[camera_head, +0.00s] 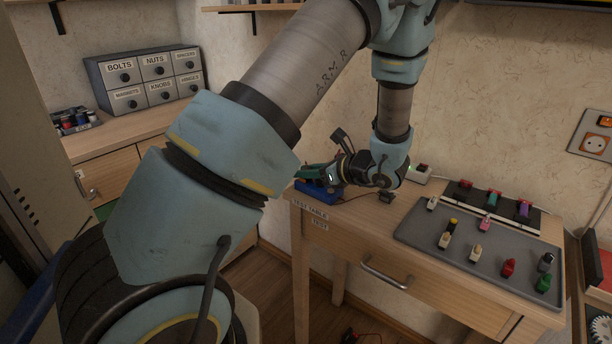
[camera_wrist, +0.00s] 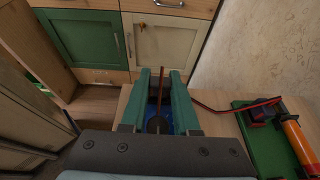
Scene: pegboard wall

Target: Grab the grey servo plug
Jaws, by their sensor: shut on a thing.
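My gripper (camera_head: 312,173) is at the left end of the test table, low over a blue block (camera_head: 318,192). In the wrist view its two green fingers (camera_wrist: 160,100) are shut on a small dark piece (camera_wrist: 158,125). A thin reddish-brown strip rises between the fingers. I cannot tell whether the dark piece is the grey servo plug. The blue block also shows behind the fingers in the wrist view. A grey-topped plug (camera_head: 546,262) stands at the right of the grey tray (camera_head: 415,233), far from my gripper.
The tray holds several other plugs, including a red one (camera_head: 508,268) and a green one (camera_head: 543,284). A dark rack (camera_head: 460,196) with coloured pieces lies behind it. A red wire (camera_wrist: 225,110) runs right of the fingers to a green board (camera_wrist: 270,150).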

